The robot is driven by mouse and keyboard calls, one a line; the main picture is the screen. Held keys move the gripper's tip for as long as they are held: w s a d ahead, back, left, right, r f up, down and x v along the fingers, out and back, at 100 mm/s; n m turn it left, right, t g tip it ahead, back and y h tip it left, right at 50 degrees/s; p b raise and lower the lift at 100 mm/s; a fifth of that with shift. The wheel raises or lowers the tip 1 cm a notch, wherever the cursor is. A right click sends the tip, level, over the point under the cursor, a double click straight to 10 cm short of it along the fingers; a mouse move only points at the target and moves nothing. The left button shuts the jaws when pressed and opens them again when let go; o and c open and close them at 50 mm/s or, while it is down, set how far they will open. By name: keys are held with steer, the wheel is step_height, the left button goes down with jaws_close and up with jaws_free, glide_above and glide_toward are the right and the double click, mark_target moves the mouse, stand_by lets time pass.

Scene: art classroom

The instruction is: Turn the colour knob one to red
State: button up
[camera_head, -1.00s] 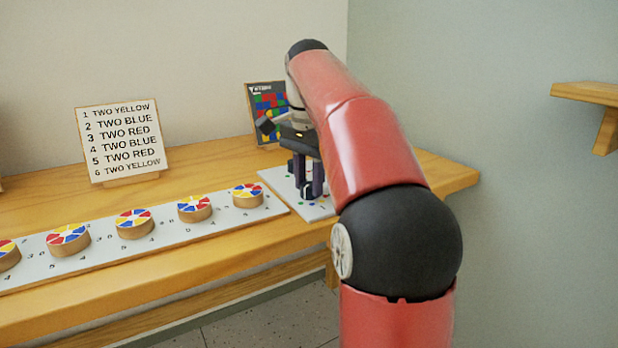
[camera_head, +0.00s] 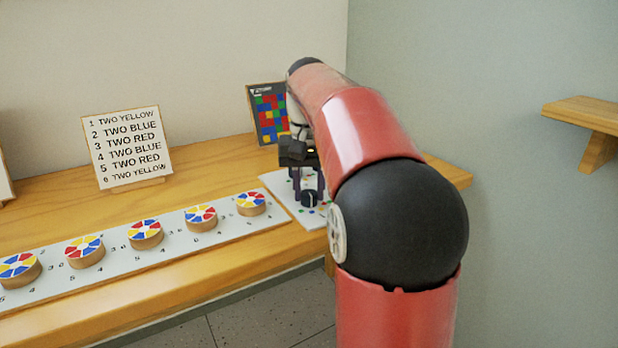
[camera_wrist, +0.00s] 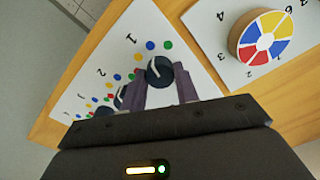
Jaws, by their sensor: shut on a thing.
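Colour knob one (camera_wrist: 160,70) is round and black with a pale pointer line. It sits on a white panel (camera_wrist: 140,20) beside the printed 1, with red, blue and green dots near its rim. The exact dot the line points at is hard to tell. In the head view the dark knob (camera_head: 308,198) shows low between the fingers. My gripper (camera_wrist: 166,80) points down with its two purple-grey fingers on either side of knob one, shut on it. Further dark knobs (camera_wrist: 121,97) in a row are partly hidden behind a finger.
A long white board (camera_head: 120,255) with several colour-wheel discs lies left of the panel. Behind stand a text card (camera_head: 130,147) and a coloured-grid card (camera_head: 270,112). The wooden table (camera_head: 60,200) has bare room behind the board. A wall shelf (camera_head: 590,115) is at right.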

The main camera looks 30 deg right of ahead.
steer(key=n, duration=0.3)
steer(key=shift+n+p, duration=0.3)
steer(key=shift+n, duration=0.1)
steer(key=n, duration=0.3)
steer(key=shift+n, duration=0.3)
steer(key=n, duration=0.3)
steer(key=shift+n, duration=2.1)
steer(key=o, duration=1)
steer(key=shift+c, duration=0.2)
